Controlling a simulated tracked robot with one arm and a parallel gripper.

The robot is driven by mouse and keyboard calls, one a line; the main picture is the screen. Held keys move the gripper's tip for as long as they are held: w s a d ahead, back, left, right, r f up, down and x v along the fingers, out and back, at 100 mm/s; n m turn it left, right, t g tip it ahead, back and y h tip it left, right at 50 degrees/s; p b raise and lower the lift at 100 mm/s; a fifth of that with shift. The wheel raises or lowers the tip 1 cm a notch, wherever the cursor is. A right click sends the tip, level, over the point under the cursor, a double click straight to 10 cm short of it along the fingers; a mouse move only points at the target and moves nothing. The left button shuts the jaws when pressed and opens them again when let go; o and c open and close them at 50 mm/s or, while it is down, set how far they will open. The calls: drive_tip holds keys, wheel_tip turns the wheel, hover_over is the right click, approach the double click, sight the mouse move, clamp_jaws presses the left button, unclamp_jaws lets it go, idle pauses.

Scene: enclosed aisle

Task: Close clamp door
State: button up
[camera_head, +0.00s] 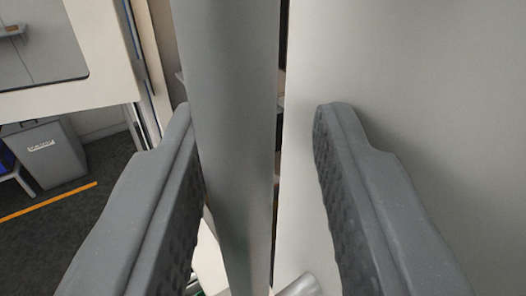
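My gripper (262,115) fills the lower half of the head view, its two grey padded fingers spread apart. A long grey metal bar (230,110), like an upright door handle, runs from the top to the bottom of the picture between the fingers. The bar is close to the left finger and overlaps its inner side in the picture; I cannot tell whether they touch. A gap separates the bar from the right finger. A pale, smooth panel (430,80) fills the right side behind the right finger. I cannot tell for sure which part is the clamp door.
A dark narrow gap (281,130) runs along the panel's left edge. At the left are a grey bin (45,155) with a label, dark floor (60,235) with an orange line (50,202), and a pale frame with a dark-edged opening. A short metal cylinder (298,286) shows at bottom.

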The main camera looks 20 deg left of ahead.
drive_tip(key=shift+f, duration=0.1)
drive_tip(key=shift+f+b, duration=0.2)
drive_tip(key=shift+b, duration=0.15)
drive_tip(key=b+v, duration=0.2)
drive_tip(key=b, duration=0.1)
drive_tip(key=shift+s+d, duration=0.15)
drive_tip(key=shift+s, duration=0.15)
drive_tip(key=shift+s+d+r, duration=0.1)
drive_tip(key=shift+s+r, duration=0.05)
drive_tip(key=shift+s, duration=0.15)
drive_tip(key=shift+b+v, duration=1.15)
drive_tip(key=shift+v, duration=0.2)
drive_tip(key=b+v, duration=0.3)
drive_tip(key=v, duration=0.4)
drive_tip(key=shift+s+b, duration=0.3)
drive_tip(key=shift+s, duration=0.05)
drive_tip(key=shift+r, duration=0.1)
